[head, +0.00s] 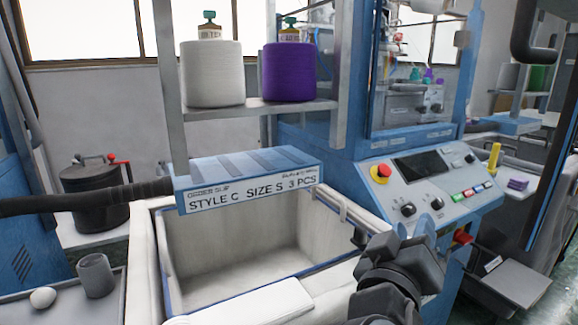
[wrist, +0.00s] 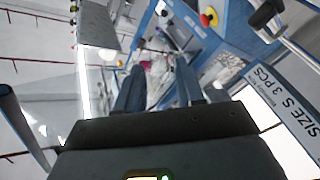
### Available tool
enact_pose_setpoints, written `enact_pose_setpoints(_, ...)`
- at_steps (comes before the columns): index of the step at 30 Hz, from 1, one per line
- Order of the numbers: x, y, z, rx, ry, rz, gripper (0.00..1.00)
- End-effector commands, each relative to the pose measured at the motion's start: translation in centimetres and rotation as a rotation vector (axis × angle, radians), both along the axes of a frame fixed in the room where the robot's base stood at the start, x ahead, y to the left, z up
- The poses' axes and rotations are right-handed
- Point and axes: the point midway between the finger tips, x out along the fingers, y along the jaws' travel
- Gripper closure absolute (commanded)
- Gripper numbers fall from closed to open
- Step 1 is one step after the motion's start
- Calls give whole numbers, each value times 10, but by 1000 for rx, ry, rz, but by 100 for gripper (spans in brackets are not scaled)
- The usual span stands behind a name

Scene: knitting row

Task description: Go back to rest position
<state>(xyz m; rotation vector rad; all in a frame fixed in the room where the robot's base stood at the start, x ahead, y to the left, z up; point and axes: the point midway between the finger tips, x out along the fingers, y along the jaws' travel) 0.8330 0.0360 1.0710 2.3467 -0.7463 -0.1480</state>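My gripper (wrist: 160,70) shows in the wrist view with its two fingers apart, and nothing is held between them. Past the fingers, the wrist view shows the blue machine and the room, tilted. In the head view, dark grey parts of my arm rise at the bottom right. They are in front of the machine's control panel (head: 428,190) and the right end of the white bin (head: 145,255). The fingertips cannot be told apart clearly there.
The bin looks empty. A sign (head: 250,180) reading "STYLE C SIZE S 3 PCS" stands at its back. A shelf (head: 255,112) holds a white cone (head: 212,75) and a purple cone (head: 289,72). A grey cup (head: 96,276) and white ball (head: 43,298) are at lower left.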

Motion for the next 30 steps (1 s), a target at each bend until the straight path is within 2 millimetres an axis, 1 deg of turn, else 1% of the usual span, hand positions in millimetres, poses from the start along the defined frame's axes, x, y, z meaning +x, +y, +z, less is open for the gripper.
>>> enact_pose_setpoints(1, -9, -4, -26, -4, 41, 42, 62)
enact_pose_setpoints(2, -13, -5, -39, -4, 58, 69, 62)
enact_pose_setpoints(3, -20, -7, -55, 0, 82, 105, 62)
enact_pose_setpoints(5, -32, -9, -79, 8, 114, 157, 62)
enact_pose_setpoints(6, -41, -10, -94, 16, 136, 191, 62)
enact_pose_setpoints(8, -56, -12, -115, 31, 166, 240, 62)
enact_pose_setpoints(9, -66, -13, -129, 45, 184, 271, 62)
enact_pose_setpoints(11, -84, -14, -147, 69, 208, 315, 62)
enact_pose_setpoints(12, -97, -15, -158, 87, 224, 344, 62)
enact_pose_setpoints(14, -116, -16, -173, 117, 243, 383, 62)
enact_pose_setpoints(15, -130, -17, -182, 138, 254, 408, 62)
enact_pose_setpoints(17, -151, -17, -194, 175, 269, 442, 62)
enact_pose_setpoints(18, -166, -18, -200, 200, 277, 463, 62)
enact_pose_setpoints(22, -213, -18, -215, 292, 290, 518, 62)
enact_pose_setpoints(24, -239, -19, -218, 344, 291, 541, 62)
enact_pose_setpoints(26, -261, -19, -218, 390, 287, 555, 62)
enact_pose_setpoints(30, -310, -22, -212, 503, 264, 567, 62)
